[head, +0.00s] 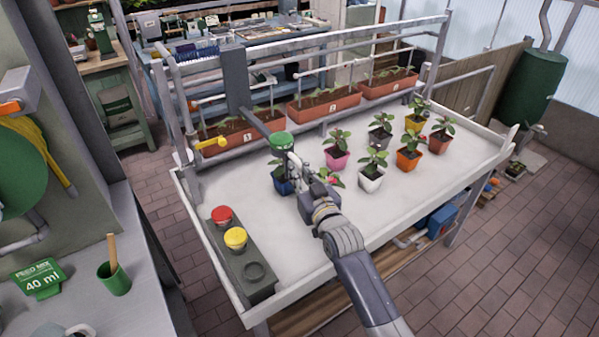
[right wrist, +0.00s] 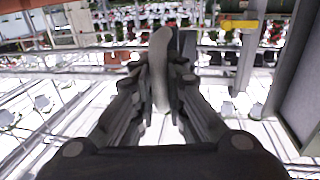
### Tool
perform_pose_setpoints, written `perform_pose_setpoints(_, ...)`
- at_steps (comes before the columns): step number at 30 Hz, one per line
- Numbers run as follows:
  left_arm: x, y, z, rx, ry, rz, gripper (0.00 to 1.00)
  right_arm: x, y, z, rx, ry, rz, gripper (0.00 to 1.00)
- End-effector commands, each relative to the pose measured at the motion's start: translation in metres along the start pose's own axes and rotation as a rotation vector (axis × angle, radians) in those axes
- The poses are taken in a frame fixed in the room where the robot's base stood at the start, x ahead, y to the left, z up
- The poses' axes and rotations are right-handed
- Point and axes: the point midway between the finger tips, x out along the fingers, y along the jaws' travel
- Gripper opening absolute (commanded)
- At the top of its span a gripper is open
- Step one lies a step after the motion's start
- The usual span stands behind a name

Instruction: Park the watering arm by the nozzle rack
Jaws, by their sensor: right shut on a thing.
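The watering arm (head: 256,123) is a dark bar reaching from a grey upright on the rail out over the white bench. A green round nozzle (head: 281,140) is at its end. The nozzle rack (head: 246,262) is a grey block on the bench's front left corner, with a red cap, a yellow cap and one empty round seat. My right gripper (head: 293,168) is just in front of the green nozzle, right of and behind the rack. In the right wrist view its fingers are shut on a grey curved handle (right wrist: 160,70), apparently the watering arm's. My left gripper is out of view.
Several potted plants stand on the bench (head: 420,205); a blue pot (head: 283,186) is close to my right gripper and partly hidden. A yellow lever (head: 212,143) sticks out at the rail. Planter boxes (head: 325,105) line the back. Bare bench lies between gripper and rack.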

Motion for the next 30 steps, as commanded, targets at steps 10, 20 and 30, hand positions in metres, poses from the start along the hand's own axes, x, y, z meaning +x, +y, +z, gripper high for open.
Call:
perform_pose_setpoints(10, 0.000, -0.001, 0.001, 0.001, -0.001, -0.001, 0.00, 0.000, -0.002, -0.002, 0.004, 0.004, -0.003, 0.33)
perform_pose_setpoints(20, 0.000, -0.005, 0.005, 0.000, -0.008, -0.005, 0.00, -0.010, -0.001, 0.001, 0.002, 0.001, -0.002, 0.33)
perform_pose_setpoints(30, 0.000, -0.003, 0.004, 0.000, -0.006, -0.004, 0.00, -0.063, -0.003, 0.000, 0.002, 0.001, -0.003, 0.33)
